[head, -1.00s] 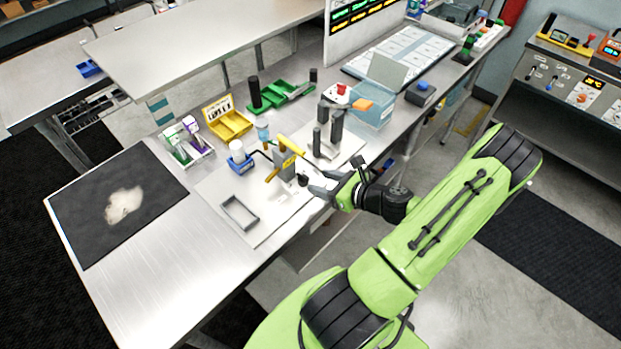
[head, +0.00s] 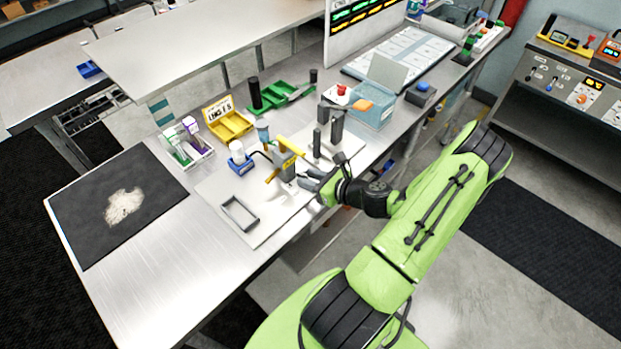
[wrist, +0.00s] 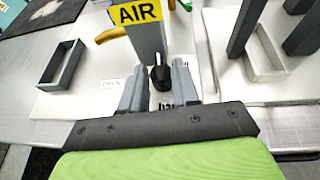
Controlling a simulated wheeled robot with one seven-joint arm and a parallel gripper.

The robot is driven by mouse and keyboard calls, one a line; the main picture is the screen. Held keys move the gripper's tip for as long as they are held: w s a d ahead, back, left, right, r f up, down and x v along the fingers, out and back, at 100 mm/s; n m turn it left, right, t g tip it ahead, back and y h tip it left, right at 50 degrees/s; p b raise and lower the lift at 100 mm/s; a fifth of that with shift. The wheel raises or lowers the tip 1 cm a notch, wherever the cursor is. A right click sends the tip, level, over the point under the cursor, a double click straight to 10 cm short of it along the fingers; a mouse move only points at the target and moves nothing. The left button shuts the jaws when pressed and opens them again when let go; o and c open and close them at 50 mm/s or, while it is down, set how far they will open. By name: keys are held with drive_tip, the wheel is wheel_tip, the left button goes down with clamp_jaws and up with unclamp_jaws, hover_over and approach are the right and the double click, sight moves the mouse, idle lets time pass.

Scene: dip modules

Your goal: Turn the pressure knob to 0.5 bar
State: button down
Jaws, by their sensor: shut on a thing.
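The air station is a grey post (head: 286,167) with a yellow top on a pale plate; in the wrist view its yellow AIR sign (wrist: 134,14) shows. The pressure knob (wrist: 160,76) is small and black with a pale pointer mark, low at the foot of the post. My gripper (wrist: 160,82) is shut on the knob, one grey finger on each side. In the head view my gripper (head: 306,180) reaches the post from the right, and its fingers hide the knob. The scale markings by the knob are partly covered and cannot be read.
A dark rectangular frame (head: 240,224) lies on the plate to the left. Dark upright posts (head: 337,126) stand behind my gripper. A blue-based bottle (head: 238,153) and a yellow bin (head: 231,122) stand beyond the post.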

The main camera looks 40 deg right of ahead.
drive_tip(key=shift+n+y, duration=0.3)
drive_tip(key=shift+y, duration=0.1)
drive_tip(key=shift+d+n+g+y+p, duration=0.3)
drive_tip(key=shift+n+g+y+p, duration=0.15)
drive_tip(key=shift+n+y, duration=0.5)
drive_tip(key=n+y, duration=0.1)
drive_tip(key=n+g+y, duration=0.1)
drive_tip(key=y, duration=0.1)
drive_tip(key=shift+w+d+n, duration=0.2)
drive_tip(key=shift+d+n, duration=0.1)
drive_tip(key=shift+n, duration=0.05)
drive_tip(key=n+g+y, duration=0.1)
drive_tip(key=n+y, duration=0.1)
drive_tip(key=n+g+y, duration=0.1)
drive_tip(key=shift+w+d+g, duration=0.25)
drive_tip(key=shift+w+g, duration=0.05)
drive_tip(key=shift+g, duration=0.05)
drive_tip(key=shift+w+d+n+g+y+b, duration=0.15)
drive_tip(key=shift+n+g+y+b, duration=0.1)
drive_tip(key=shift+n+g+y, duration=0.55)
drive_tip(key=shift+w+d+n+g+y+b, duration=0.15)
drive_tip(key=shift+n+g+y+b, duration=0.15)
drive_tip(key=shift+n+g, duration=0.75)
drive_tip(key=shift+a+n, duration=0.15)
drive_tip(key=shift+n, duration=0.1)
drive_tip(key=c, duration=0.8)
unclamp_jaws()
